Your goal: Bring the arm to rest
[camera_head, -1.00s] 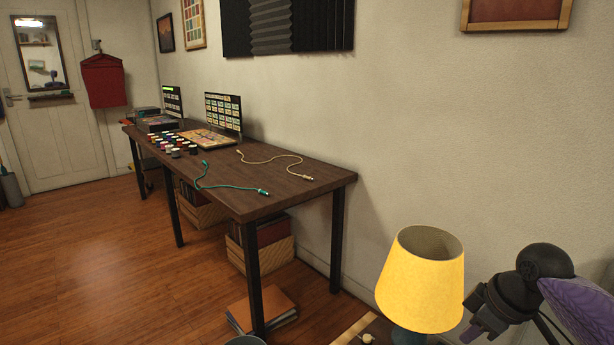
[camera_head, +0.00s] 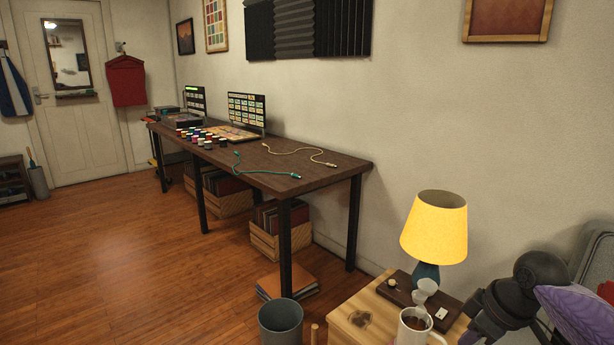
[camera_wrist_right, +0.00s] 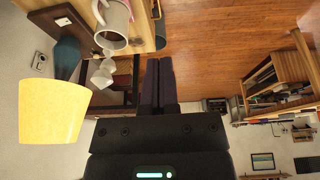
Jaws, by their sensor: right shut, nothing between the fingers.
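My right gripper (camera_wrist_right: 158,85) shows in the right wrist view with its two dark fingers together and nothing between them. In the head view, my dark right wrist and gripper (camera_head: 490,315) are at the lower right, beside a small wooden side table (camera_head: 358,318). The fingertips are hard to make out there. My left gripper is not in view.
A yellow-shaded lamp (camera_head: 435,228), a white mug (camera_head: 413,328) with dark contents and a dark board (camera_head: 447,306) are on the side table, close to my right gripper. A grey bin (camera_head: 281,322) stands left of it. A long dark desk (camera_head: 318,178) runs along the wall. The floor at left is clear.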

